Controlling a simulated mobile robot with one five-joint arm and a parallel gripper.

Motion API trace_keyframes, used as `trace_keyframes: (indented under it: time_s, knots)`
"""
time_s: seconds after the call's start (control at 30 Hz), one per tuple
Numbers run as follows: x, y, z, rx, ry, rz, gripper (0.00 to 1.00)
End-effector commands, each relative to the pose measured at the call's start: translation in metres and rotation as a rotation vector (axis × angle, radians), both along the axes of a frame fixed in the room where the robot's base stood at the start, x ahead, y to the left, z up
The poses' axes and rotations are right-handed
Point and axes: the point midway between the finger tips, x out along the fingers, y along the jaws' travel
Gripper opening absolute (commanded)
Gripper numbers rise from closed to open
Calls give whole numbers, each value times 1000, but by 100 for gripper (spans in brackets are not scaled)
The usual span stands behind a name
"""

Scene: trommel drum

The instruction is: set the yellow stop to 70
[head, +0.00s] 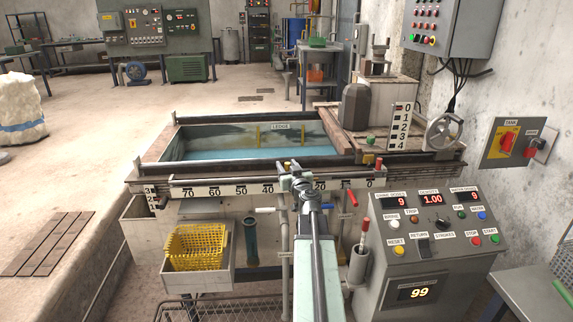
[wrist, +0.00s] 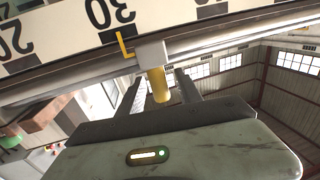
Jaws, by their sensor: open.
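The yellow stop has a grey slider block with a yellow pin (wrist: 158,85) and a thin yellow pointer (wrist: 124,46) in the wrist view. The pointer is close to the 30 mark on the white scale (wrist: 70,33), slightly toward the higher numbers; the scale appears upside down there. In the head view the yellow pin top (head: 287,165) shows at the rail, just beyond my gripper (head: 293,178). My gripper is open, with one finger on each side of the pin; contact is unclear. The 70 mark (head: 187,193) is far left on the scale, and my gripper hides the 30.
The scale's rail runs along the front of a water-filled tank (head: 240,141). A red-topped lever (head: 361,240) and a control panel (head: 430,240) stand at right. Blue and red handles lie below the rail.

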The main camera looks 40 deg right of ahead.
Motion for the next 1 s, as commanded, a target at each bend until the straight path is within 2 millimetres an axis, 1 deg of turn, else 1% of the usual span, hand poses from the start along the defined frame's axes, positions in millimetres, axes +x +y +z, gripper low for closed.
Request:
trace_keyframes:
  time_s: [0.03,0.1,0.2,0.37,0.4,0.47,0.5,0.53,1.0]
  knots:
    - [11,-7,0,0,0,1,41]
    - [18,-11,0,0,0,1,41]
    - [22,-12,0,0,0,0,41]
    - [21,-12,0,0,0,0,41]
    - [21,-12,0,0,0,0,36]
    - [21,-12,0,0,0,0,19]
    - [21,-12,0,0,0,0,8]
    - [21,-12,0,0,0,0,0]
    - [20,-12,0,0,0,-1,0]
